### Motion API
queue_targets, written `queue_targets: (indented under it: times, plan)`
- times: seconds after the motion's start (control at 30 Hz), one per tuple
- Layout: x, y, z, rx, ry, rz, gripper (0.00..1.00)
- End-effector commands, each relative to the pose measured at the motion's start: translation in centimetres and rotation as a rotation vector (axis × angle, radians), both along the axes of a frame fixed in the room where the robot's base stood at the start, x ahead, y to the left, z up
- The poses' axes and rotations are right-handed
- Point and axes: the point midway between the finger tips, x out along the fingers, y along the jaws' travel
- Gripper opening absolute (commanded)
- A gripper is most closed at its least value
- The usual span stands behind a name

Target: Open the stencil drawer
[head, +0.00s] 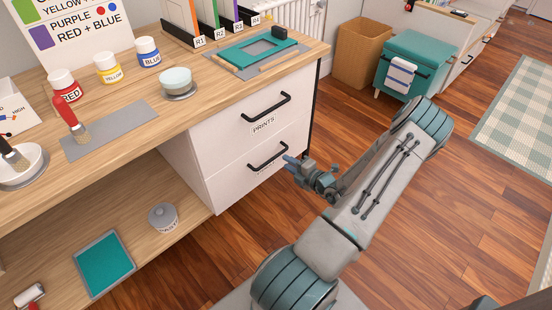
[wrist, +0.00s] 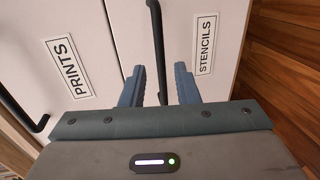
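The stencil drawer (head: 226,184) is the lower white drawer front of the cabinet under the desk, and it looks shut. Its label reads STENCILS in the wrist view (wrist: 205,44). Its black bar handle (head: 268,155) runs between my two blue fingers in the wrist view (wrist: 157,50). My gripper (wrist: 161,84) is open, with one finger on each side of the handle and gaps showing on both sides. In the head view my gripper (head: 289,164) is at the right end of the handle and covers part of the label.
The PRINTS drawer (head: 225,122), with its own black handle (head: 266,107), is shut above. Paint jars, a brush and a teal frame (head: 258,46) stand on the desktop. A teal chest (head: 415,60) and a cardboard box (head: 363,52) stand behind.

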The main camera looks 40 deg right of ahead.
Motion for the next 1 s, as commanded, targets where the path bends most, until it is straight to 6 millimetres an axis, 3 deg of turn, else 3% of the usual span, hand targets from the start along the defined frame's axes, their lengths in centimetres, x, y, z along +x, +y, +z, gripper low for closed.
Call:
queue_targets:
  times: [0.1, 0.3, 0.5, 0.77, 0.9, 1.0]
  plan:
    - [2.6, 0.3, -0.8, 0.000, -0.001, 0.004, 0.28]
    - [5.6, 0.5, -1.3, -0.001, -0.001, 0.002, 0.28]
    - [6.9, 0.6, -1.5, -0.001, 0.000, 0.001, 0.28]
    - [7.0, 0.6, -1.4, -0.001, 0.000, 0.001, 0.28]
    - [7.0, 0.6, -1.4, -0.001, 0.000, 0.001, 0.00]
    - [7.0, 0.6, -1.4, -0.001, 0.000, 0.001, 0.00]
